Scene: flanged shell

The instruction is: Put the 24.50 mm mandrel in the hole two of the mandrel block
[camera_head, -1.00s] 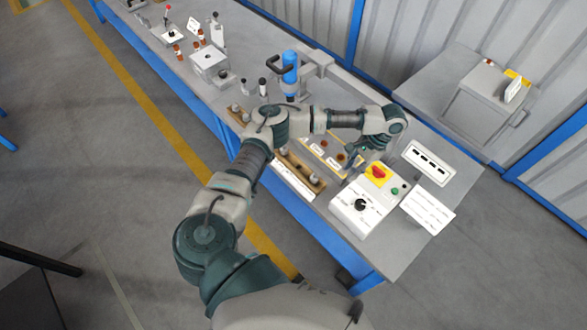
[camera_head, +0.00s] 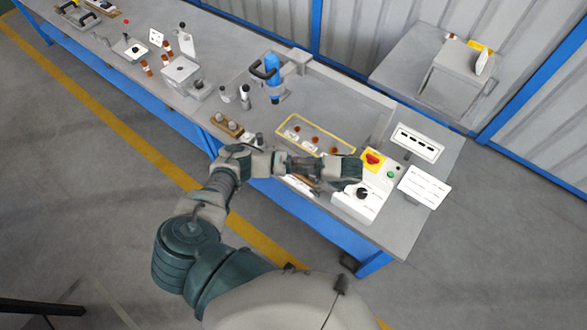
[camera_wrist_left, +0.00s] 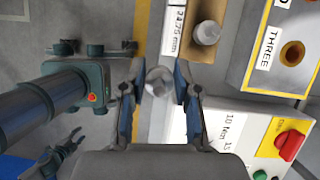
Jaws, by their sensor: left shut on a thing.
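In the left wrist view my left gripper (camera_wrist_left: 160,78) is shut on a grey metal mandrel (camera_wrist_left: 158,86), seen end-on between the two fingers. In the head view my left wrist and gripper (camera_head: 338,171) reach over the bench front, left of the control box, and hide the fingertips. The yellow-edged mandrel block (camera_head: 281,121) lies behind the gripper, with several labelled brownish holes. Its hole three (camera_wrist_left: 292,53) shows at the right of the wrist view. Hole two is not clearly readable. A dark claw, likely my right gripper (camera_wrist_left: 72,140), shows small at the lower left there.
A wooden rack with a mandrel (camera_wrist_left: 208,33) and a 24.75 mm label is close by.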

